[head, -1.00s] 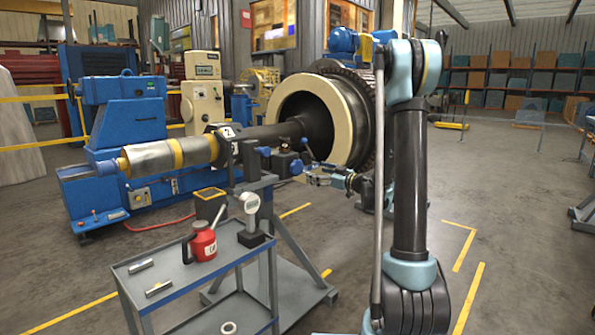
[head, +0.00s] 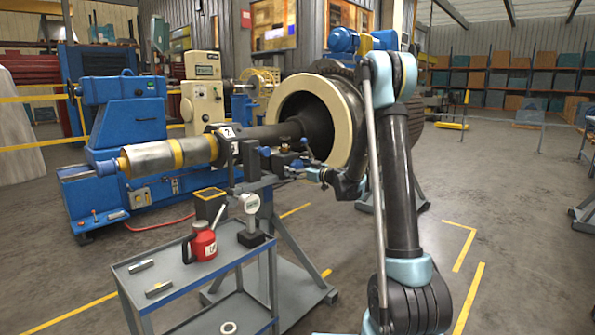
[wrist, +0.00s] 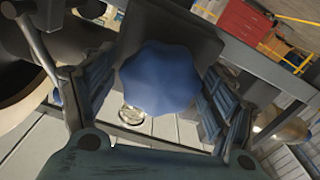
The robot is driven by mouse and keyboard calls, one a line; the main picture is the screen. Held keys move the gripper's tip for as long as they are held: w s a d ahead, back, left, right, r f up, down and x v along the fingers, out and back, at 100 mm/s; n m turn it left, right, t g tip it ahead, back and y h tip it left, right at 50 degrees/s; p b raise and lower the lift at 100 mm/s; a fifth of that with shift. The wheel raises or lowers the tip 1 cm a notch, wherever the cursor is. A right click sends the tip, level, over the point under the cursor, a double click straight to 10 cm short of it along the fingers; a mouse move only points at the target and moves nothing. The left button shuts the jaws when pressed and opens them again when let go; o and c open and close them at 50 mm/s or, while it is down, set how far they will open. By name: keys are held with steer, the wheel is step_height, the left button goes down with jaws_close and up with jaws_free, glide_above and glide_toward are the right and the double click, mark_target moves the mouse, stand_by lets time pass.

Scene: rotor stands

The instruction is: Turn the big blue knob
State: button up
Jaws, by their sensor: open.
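The big blue knob (wrist: 160,78) has a lobed rim and fills the middle of the wrist view, in front of a dark block. My gripper (wrist: 157,88) is open, with one finger on each side of the knob. Gaps show between the fingers and the rim, so I cannot see firm contact. In the head view the knob (head: 296,164) is small, on the stand beside the shaft, and my gripper (head: 308,173) reaches it from the right, partly covering it.
Smaller blue knobs (head: 265,151) sit on the same stand. A grey trolley (head: 172,293) with a red can (head: 203,243) and a dial gauge (head: 250,215) stands in front. The large rotor (head: 345,115) is close behind my arm.

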steer(key=shift+c, duration=0.3)
steer(key=c, duration=1)
steer(key=shift+d, duration=0.15)
